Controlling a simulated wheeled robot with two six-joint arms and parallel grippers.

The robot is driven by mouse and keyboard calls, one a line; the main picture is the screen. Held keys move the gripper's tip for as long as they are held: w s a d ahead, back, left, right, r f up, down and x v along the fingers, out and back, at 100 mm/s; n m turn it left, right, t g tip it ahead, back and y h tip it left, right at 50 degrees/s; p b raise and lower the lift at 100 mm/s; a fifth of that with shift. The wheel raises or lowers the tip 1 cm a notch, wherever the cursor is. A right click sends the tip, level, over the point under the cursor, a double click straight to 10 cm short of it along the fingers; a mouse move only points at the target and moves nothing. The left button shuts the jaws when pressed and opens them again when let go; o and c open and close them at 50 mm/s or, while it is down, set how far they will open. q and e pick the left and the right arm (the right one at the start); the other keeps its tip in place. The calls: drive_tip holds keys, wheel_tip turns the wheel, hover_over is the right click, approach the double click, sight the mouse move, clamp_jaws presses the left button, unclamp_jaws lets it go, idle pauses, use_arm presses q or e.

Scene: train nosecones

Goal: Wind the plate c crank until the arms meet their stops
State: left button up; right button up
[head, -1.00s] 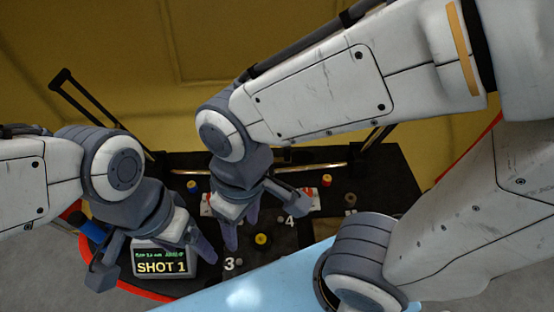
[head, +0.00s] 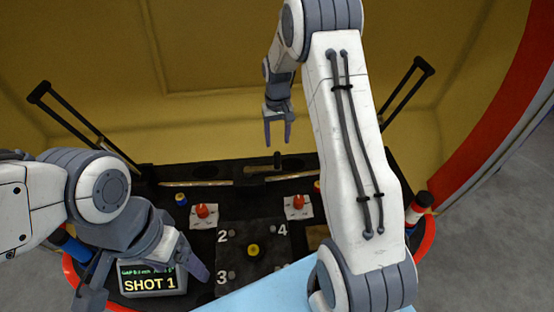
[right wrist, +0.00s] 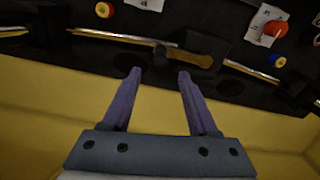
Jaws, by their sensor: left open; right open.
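A small brass-and-black crank (head: 276,162) stands at the back middle of the black deck. In the right wrist view the brass crank (right wrist: 188,57) lies beside a black block, just beyond my fingertips. My right gripper (head: 278,141) is open, pointing down just behind the crank; its two fingers also show in the right wrist view (right wrist: 160,80), apart and empty, with a gap to the crank. My left gripper (head: 143,285) is open and empty, low at the left in front of the display. I cannot read a plate letter on the crank.
Two black bar frames (head: 75,118) and (head: 408,92) rise at the deck's back left and right. Red knobs (head: 202,211) sit on white cards. A yellow knob (head: 253,250) sits on a numbered plate. A display (head: 148,281) reads SHOT 1. A yellow wall stands behind.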

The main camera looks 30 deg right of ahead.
sight(277, 154)
wheel_tip(277, 154, down, 10)
drive_tip(key=shift+a+r+p, duration=0.1)
drive_tip(key=shift+p, duration=0.35)
clamp_jaws()
idle(1.3)
